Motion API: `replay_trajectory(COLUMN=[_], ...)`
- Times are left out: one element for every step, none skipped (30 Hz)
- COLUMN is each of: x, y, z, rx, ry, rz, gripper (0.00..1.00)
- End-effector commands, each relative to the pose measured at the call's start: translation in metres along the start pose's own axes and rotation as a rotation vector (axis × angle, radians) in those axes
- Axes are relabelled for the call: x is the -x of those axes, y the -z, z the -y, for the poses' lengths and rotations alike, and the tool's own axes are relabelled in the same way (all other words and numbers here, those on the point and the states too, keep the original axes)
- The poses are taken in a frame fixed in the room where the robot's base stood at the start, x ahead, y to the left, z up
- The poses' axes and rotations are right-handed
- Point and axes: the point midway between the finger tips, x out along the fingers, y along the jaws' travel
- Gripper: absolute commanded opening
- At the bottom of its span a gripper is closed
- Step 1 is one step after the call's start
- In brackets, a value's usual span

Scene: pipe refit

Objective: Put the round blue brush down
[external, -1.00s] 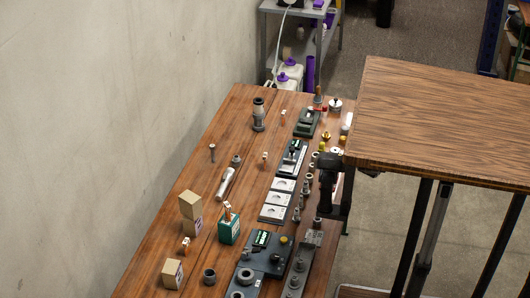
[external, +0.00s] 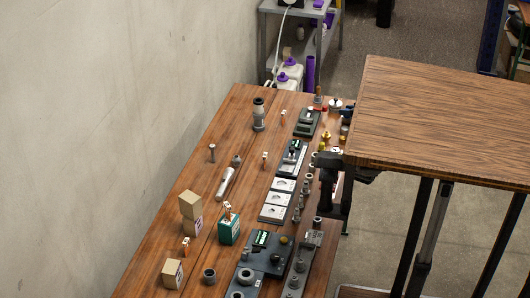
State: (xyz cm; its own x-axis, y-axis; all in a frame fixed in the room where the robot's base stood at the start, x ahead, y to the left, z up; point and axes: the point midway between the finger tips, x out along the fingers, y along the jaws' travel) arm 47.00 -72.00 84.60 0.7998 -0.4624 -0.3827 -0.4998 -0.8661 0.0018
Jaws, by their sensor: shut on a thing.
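My gripper (external: 328,163) shows as a dark shape at the right edge of the long workbench, beside the near left corner of the raised wooden top. It is shut and low over the row of small parts. The round blue brush cannot be made out; the jaws and what they hold are small, dark and partly covered by my own arm. I cannot tell whether the held thing touches the bench.
The workbench (external: 190,225) carries grey fittings, a green box (external: 229,231), cardboard boxes (external: 190,205), white cards (external: 278,199) and a dark fixture plate (external: 262,258). A wooden top (external: 450,115) stands high at right. Bare wood lies along the bench's left side.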

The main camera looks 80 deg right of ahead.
Motion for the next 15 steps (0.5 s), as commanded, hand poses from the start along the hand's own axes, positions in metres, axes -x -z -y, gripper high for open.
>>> replay_trajectory(x=[0.0002, 0.0002, 0.0002, 0.0000, -0.0004, -0.0009, -0.0012, -0.0010, -0.0006, -0.0006, -0.0006, -0.0006, -0.0006, -0.0006, -0.0006], y=[0.0006, 0.0006, 0.0004, -0.0002, -0.0010, -0.0022, -0.0029, -0.0026, -0.0016, -0.0016, -0.0016, -0.0016, -0.0016, -0.0016, -0.0016], z=[-0.0002, -0.0002, -0.0002, -0.0002, -0.0002, -0.0003, -0.0003, -0.0003, -0.0003, -0.0003, -0.0003, -0.0003, -0.0003, -0.0003, -0.0003], rx=[0.000, 0.000, 0.000, 0.000, 0.000, 0.000, 0.000, 0.000, 0.000, 0.000, 0.000, 0.000, 0.000, 0.000, 0.000], ry=[0.000, 0.000, 0.000, 0.000, 0.000, -0.001, -0.001, -0.001, -0.001, -0.001, -0.001, -0.001, -0.001, 0.000, 0.000], rz=[0.000, 0.000, 0.000, 0.000, 0.000, 0.000, 0.000, 0.000, 0.000, 0.000, 0.000, 0.000, 0.000, 0.000, 0.000], gripper=[0.12, 0.12, 0.12, 0.12, 0.12, 0.12, 0.12, 0.44, 0.47, 0.50, 0.53, 0.57, 0.60, 0.63, 0.67])
